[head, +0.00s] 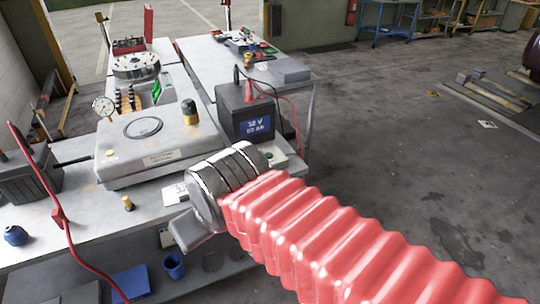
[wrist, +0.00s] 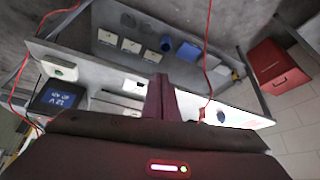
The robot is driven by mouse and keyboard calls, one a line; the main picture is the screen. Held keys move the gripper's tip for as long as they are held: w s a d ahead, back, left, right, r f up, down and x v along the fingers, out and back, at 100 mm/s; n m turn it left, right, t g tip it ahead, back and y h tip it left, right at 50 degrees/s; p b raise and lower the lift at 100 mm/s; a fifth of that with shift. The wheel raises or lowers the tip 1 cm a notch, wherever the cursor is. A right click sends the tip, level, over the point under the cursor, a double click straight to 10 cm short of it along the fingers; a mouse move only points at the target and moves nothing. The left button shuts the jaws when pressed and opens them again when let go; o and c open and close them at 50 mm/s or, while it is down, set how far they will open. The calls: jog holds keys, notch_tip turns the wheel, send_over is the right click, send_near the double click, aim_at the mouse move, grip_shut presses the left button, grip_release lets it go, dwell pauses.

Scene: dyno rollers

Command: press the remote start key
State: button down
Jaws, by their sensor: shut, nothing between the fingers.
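No key is clearly labelled as the remote start key. A small pale box with a green button (head: 275,159) sits on the bench beside the battery, partly hidden behind my arm's metal collar. It also shows at the upper left in the wrist view (wrist: 60,70). A white card (head: 174,194) lies on the bench near the front edge, left of the collar. My gripper (wrist: 160,82) is shut and empty, its dark fingers together over the bench edge. In the head view my red ribbed arm crosses in front of the bench, and the fingertips are not clear.
A black 12 V battery (head: 246,112) with cables stands on the bench (head: 75,215). A red cable hangs at left. A red toolbox (wrist: 277,66) stands on the floor. Open floor lies right.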

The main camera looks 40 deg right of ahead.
jog(key=w+d+f+m+t+h, duration=0.1)
jog(key=w+d+f+t+h, duration=0.2)
jog(key=w+d, duration=0.8)
jog(key=w+d+f+m+t+h, duration=0.2)
jog(key=w+d, duration=0.2)
jog(key=d, duration=1.3)
jog(key=s+d+f+t, duration=0.2)
jog(key=d+f+t, duration=0.2)
jog(key=d, duration=0.2)
jog(key=shift+d+f+y, duration=0.15)
jog(key=shift+f+y, duration=0.15)
send_over(272, 161)
notch_tip(272, 161, down, 3)
jog(key=shift+w+r, duration=0.1)
jog(key=shift+r, duration=0.05)
notch_tip(272, 161, down, 2)
jog(key=shift+f, duration=0.9)
